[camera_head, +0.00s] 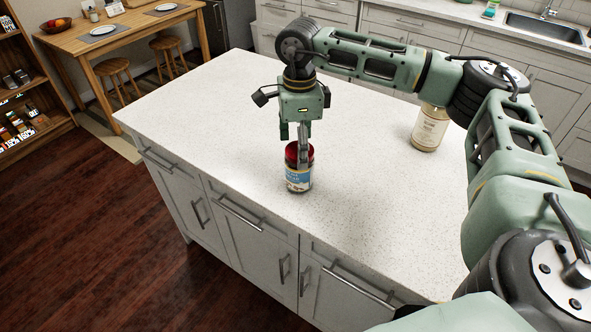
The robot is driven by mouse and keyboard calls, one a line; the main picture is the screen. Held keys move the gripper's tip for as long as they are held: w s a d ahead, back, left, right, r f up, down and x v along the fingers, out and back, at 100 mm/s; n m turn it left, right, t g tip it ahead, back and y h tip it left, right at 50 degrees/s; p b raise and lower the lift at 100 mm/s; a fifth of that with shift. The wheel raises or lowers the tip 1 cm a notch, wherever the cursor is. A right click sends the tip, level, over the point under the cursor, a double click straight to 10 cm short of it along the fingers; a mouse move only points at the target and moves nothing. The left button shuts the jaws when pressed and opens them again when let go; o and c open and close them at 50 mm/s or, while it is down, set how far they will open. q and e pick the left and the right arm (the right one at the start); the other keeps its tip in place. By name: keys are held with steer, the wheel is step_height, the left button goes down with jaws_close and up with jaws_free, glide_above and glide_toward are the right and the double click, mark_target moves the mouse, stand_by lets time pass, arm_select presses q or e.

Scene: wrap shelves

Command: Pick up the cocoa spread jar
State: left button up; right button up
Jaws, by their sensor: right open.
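A jar (298,181) with a red lid and a blue and white label, which looks like the cocoa spread jar, stands upright on the white speckled counter (225,130). My right gripper (301,148) points down directly over the jar. Its fingers are open and reach down to the lid, one of them in front of the jar. Whether they touch the jar I cannot tell. Part of the lid and label is hidden behind the finger. My left gripper is not in view.
A cream-coloured jar (429,129) stands on the counter at the right, partly behind my right arm. The counter's left part is clear. A wooden table (125,28) with stools, a wooden shelf (50,98) and a sink (543,28) lie beyond it.

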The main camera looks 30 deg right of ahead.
steer(key=shift+s+f+p, duration=0.2)
steer(key=shift+f+p, duration=0.15)
steer(key=shift+f, duration=0.45)
steer(key=f, duration=0.1)
steer(key=f+p, duration=0.1)
steer(key=f, duration=0.1)
steer(key=f+p, duration=0.1)
steer(key=shift+s+a+f, duration=0.1)
steer(key=shift+s+f, duration=0.15)
steer(key=shift+f, duration=0.05)
steer(key=shift+w+f, duration=0.1)
steer(key=shift+f, duration=0.3)
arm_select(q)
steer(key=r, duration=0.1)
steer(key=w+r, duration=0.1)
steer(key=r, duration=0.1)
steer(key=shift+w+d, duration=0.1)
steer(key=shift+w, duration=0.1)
arm_select(e)
steer(key=shift+c, duration=0.2)
steer(key=shift+c, duration=0.9)
steer(key=c, duration=1.5)
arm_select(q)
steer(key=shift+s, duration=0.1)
arm_select(e)
steer(key=shift+r, duration=0.1)
steer(key=shift+c, duration=0.3)
